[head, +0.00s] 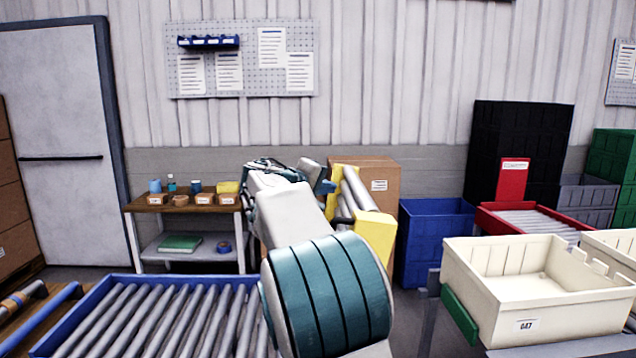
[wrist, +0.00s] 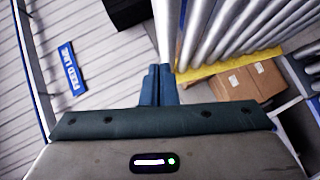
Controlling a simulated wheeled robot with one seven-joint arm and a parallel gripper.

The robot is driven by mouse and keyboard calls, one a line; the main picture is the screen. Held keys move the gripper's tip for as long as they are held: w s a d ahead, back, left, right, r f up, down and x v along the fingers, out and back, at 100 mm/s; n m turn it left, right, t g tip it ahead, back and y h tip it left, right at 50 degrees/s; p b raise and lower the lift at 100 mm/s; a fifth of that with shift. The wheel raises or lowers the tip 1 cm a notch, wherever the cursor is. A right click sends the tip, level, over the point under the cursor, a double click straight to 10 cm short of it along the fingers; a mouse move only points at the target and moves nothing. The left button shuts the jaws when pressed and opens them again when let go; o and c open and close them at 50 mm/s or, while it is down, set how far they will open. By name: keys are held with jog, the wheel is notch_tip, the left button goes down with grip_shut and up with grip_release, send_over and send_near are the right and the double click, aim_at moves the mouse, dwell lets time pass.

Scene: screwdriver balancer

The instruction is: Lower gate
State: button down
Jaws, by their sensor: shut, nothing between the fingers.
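The gate is a roller section with yellow side plates (head: 374,234), standing tilted up beyond my arm in the head view. Its grey rollers show at the top right of the wrist view, with a yellow edge (wrist: 228,64) below them. My gripper (wrist: 157,70) is shut and empty, its two blue fingertips together just left of the gate's rollers and yellow edge. I cannot tell whether they touch the gate. In the head view my arm covers the gate's lower left part, and the fingertips are hard to make out.
A blue-framed roller conveyor (head: 160,318) lies at front left, and a red-framed one (head: 535,222) at right. A cream tote (head: 535,290) stands at front right. A blue bin (head: 432,240) and a cardboard box (head: 383,180) are behind the gate. A small workbench (head: 185,203) is at left.

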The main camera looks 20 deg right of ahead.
aim_at(359, 193)
jog(key=shift+w+d+f+p, duration=0.1)
jog(key=shift+d+f+p, duration=0.25)
jog(key=shift+d, duration=0.75)
jog(key=shift+w+d+f+p, duration=0.15)
jog(key=shift+d+f, duration=0.3)
jog(key=shift+d, duration=0.65)
jog(key=shift+w+d+f+p, duration=0.1)
jog(key=shift+d+f+p, duration=0.25)
jog(key=shift+d, duration=0.75)
